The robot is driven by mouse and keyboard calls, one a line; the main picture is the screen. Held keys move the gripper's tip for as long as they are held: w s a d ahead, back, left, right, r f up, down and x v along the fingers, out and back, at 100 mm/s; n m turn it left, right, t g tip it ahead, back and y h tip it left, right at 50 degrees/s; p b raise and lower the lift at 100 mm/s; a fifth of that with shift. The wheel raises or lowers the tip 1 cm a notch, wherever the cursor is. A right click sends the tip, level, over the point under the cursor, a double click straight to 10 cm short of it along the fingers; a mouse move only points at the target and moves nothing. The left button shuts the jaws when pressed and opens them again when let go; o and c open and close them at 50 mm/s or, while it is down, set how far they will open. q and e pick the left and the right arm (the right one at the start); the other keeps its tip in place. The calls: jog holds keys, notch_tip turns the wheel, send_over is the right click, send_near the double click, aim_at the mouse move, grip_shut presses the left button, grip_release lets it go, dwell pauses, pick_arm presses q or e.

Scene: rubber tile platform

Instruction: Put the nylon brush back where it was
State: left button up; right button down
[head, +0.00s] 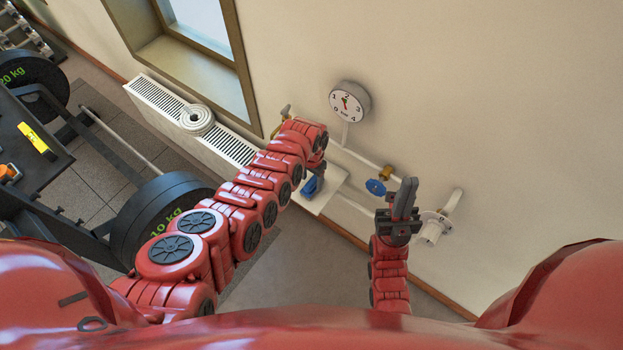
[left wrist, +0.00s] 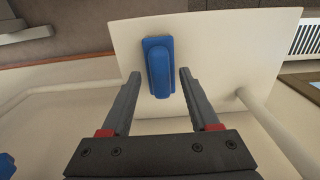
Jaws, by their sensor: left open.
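A blue oblong object with a raised rounded grip on a flat base (left wrist: 158,66), which may be the nylon brush, lies on a white shelf plate (left wrist: 215,40). In the head view the blue object (head: 311,186) is partly hidden by my left wrist, on the white shelf (head: 325,199) at the wall. My left gripper (left wrist: 160,73) is open, its two fingers apart on either side of the blue object's near end, not closed on it. No bristles show. My right gripper (head: 405,195) points upward near the wall, its fingers close together with nothing between them.
A radiator (head: 160,101) with a white coil (head: 197,120) runs under the window. At left, a black bench holds a yellow item (head: 36,139), beside weight plates (head: 160,215).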

aim_at(311, 183)
pick_arm(q)
notch_tip(311, 183, up, 11)
dwell(0.6)
jog(key=shift+s+a, duration=0.1)
jog(key=shift+s, duration=0.05)
dwell(0.3)
